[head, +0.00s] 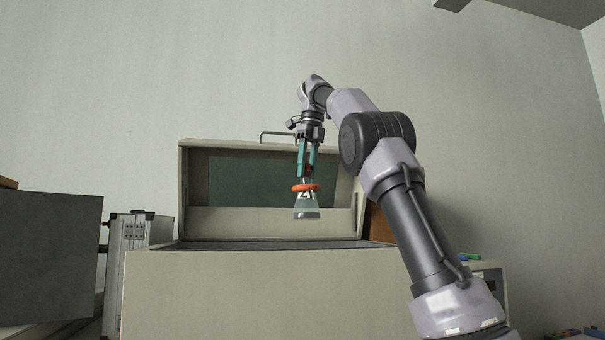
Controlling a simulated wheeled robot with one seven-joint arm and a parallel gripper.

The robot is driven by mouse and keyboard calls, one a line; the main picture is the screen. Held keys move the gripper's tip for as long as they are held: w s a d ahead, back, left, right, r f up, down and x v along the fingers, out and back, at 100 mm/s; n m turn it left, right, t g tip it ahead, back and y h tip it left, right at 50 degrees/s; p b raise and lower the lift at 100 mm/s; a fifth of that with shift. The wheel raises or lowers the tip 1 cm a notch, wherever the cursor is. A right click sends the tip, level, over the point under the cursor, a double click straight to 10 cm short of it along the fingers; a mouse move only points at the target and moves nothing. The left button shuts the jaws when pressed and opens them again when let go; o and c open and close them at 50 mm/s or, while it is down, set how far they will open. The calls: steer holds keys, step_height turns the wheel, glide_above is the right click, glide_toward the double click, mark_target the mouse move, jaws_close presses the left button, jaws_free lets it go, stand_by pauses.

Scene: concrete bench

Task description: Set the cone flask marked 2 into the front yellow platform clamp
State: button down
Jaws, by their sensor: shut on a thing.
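The cone flask marked 2 (307,212) has a grey-green lower part, a white label with a dark figure and an orange ring around its upper part. My gripper (307,174), with teal fingers, points down and is shut on the flask near its neck. The flask hangs upright in the air, in front of the raised lid and above the front wall of a large beige box. The yellow platform clamps are not visible; the inside of the box is hidden behind its front wall.
The beige box (250,295) stands open with its lid (215,225) raised at the back and a handle on top. A dark grey panel (45,255) and a metal case (125,265) stand at left. A beige unit (490,280) with small green items is at right.

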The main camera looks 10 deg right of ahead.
mark_target(306, 215)
steer(key=shift+w, duration=0.1)
steer(key=shift+f, duration=7.3)
jaws_free()
